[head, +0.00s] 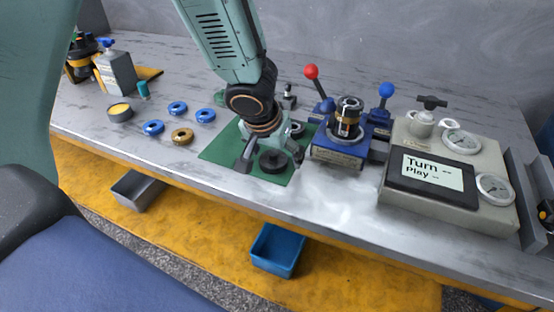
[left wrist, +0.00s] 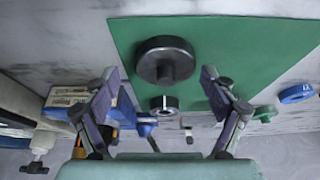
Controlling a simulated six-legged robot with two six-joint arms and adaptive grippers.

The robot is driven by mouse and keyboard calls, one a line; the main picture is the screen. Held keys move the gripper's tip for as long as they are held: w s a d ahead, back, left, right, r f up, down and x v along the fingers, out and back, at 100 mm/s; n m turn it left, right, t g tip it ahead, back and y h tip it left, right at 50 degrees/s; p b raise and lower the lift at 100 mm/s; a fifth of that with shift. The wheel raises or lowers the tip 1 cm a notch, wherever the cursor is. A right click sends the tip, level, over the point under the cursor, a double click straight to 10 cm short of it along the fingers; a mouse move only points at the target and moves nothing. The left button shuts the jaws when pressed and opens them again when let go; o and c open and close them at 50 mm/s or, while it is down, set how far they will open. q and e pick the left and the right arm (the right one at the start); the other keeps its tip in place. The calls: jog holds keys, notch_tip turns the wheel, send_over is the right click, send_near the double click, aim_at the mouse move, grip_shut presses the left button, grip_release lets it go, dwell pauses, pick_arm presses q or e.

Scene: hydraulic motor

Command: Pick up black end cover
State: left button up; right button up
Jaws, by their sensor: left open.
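My left gripper (head: 270,157) is open and empty, pointing down over the mat, with a finger on either side of the cover in the head view. The fingers also show spread in the left wrist view (left wrist: 160,78). I cannot tell whether they touch the cover. My right gripper is not in view.
A small dark ring (head: 297,129) lies near the mat's far edge. A blue fixture (head: 338,153) with red and blue knobbed levers stands to the right, then a gauge box (head: 450,210). Several blue rings (head: 177,108) and a brass-coloured ring (head: 182,136) lie left. The bench front is clear.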

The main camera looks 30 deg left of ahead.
aim_at(273, 154)
pick_arm(q)
jog(key=shift+s+a, duration=0.2)
jog(key=shift+s, duration=0.1)
jog(key=shift+c, duration=0.9)
jog(key=shift+s+a, duration=0.1)
jog(key=shift+a, duration=0.2)
jog(key=c, duration=0.3)
jog(key=shift+w+d, duration=0.2)
jog(key=shift+d, duration=0.2)
jog(key=c, duration=0.5)
jog(key=shift+s+a, duration=0.1)
jog(key=shift+a, duration=0.15)
jog(key=shift+c, duration=2.4)
jog(key=shift+d, duration=0.1)
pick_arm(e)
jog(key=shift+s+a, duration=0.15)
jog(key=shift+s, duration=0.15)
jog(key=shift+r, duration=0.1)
pick_arm(q)
jog(key=shift+r+p, duration=0.45)
notch_tip(273, 154, up, 9)
jog(key=p, duration=0.8)
jog(key=shift+p, duration=0.35)
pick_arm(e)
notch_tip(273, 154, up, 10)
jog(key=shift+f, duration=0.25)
